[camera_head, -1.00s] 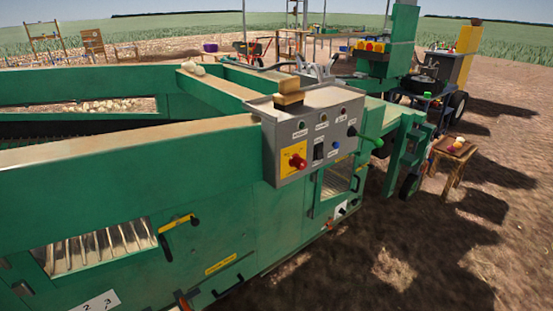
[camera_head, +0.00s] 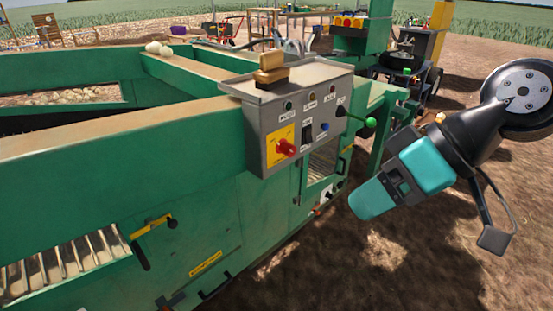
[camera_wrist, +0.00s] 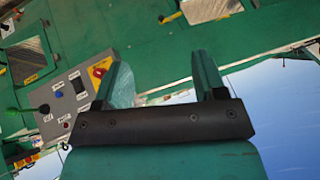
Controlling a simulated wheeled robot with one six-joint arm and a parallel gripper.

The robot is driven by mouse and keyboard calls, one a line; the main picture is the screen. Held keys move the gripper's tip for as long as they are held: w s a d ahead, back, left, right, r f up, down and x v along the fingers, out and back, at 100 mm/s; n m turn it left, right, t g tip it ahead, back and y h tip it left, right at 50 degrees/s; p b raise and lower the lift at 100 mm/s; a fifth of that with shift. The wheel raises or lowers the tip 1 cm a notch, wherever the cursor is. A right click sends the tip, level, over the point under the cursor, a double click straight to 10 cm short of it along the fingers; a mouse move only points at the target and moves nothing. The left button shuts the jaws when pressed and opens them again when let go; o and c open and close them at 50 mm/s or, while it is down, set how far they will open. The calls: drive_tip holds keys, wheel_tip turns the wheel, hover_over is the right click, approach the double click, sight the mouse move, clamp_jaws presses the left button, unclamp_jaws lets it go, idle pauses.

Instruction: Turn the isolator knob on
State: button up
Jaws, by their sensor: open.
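The isolator knob (camera_head: 287,147) is red on a yellow plate, at the lower left of the grey control box's front. The grey control box (camera_head: 262,122) is fixed to the side of the green machine. In the wrist view the red knob (camera_wrist: 99,72) shows on its yellow plate, just left of the left finger and partly hidden by it. My gripper (camera_wrist: 158,72) is open and empty, its two fingers apart. In the head view my teal gripper (camera_head: 378,198) hangs to the right of the box, clear of the knob.
A lever with a green ball (camera_head: 370,123) sticks out from the box's right side. A wooden-handled brush (camera_head: 271,69) lies on top of the box. The green machine wall (camera_head: 220,215) extends below. Bare ground (camera_head: 400,275) lies open at the right.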

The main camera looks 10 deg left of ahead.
drive_tip(key=w+a+f+n+t+y+b, duration=0.2)
drive_tip(key=w+a+f+y+b, duration=0.2)
drive_tip(key=w+f, duration=0.55)
drive_tip(key=m+t+y+b, duration=0.2)
drive_tip(key=t+b, duration=0.4)
drive_tip(key=t, duration=0.2)
approach(293, 153)
drive_tip(key=p+x, duration=0.2)
drive_tip(key=x, duration=0.9)
drive_tip(key=shift+a+r+p, duration=0.1)
drive_tip(key=shift+a+p, duration=0.15)
drive_tip(key=shift+p, duration=0.15)
drive_tip(key=c, duration=0.9)
